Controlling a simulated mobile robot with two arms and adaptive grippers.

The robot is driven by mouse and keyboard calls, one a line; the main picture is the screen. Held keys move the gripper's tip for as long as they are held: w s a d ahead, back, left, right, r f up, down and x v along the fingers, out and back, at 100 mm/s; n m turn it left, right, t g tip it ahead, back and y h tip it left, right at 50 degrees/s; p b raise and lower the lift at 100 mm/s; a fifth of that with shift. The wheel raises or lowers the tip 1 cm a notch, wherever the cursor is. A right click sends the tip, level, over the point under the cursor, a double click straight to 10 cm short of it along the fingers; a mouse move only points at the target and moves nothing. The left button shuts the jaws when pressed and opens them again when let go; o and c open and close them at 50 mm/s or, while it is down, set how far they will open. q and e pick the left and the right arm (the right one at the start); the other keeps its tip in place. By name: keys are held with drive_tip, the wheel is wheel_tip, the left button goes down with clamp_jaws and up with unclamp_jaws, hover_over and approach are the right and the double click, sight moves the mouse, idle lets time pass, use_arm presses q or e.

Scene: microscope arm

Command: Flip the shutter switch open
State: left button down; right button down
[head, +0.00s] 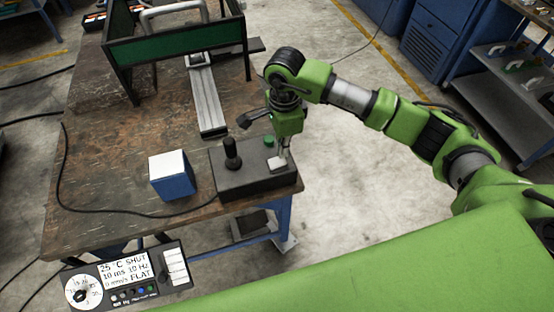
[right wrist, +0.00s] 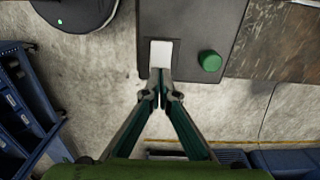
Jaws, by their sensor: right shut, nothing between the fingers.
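A dark control box (head: 240,185) lies on the near right corner of the table. A small white rectangular switch (head: 276,163) sits on its top at the right side; in the right wrist view the white switch (right wrist: 161,52) is just past my fingertips. My right gripper (head: 284,167) points down over this switch. Its fingers are shut and empty, with the tips (right wrist: 160,78) at or very close to the switch's edge; contact cannot be told. A display panel (head: 125,272) at the lower left reads SHUT and FLAT. My left gripper is not in view.
A black joystick (head: 231,154) and a green button (head: 268,141) stand on the same box, close to my right gripper. A blue and white cube (head: 172,175) is left of it. A metal rail (head: 206,100) and green-walled frame (head: 165,52) are behind. A cable crosses the table.

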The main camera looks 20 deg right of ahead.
sight(282, 159)
drive_tip(key=shift+f+b, duration=1.25)
drive_tip(key=shift+f, duration=0.05)
idle(0.8)
drive_tip(key=shift+r, duration=0.2)
drive_tip(key=shift+r+p, duration=0.4)
drive_tip(key=shift+r, duration=0.1)
drive_tip(key=shift+r+p, duration=1.2)
drive_tip(key=shift+r, duration=1.7)
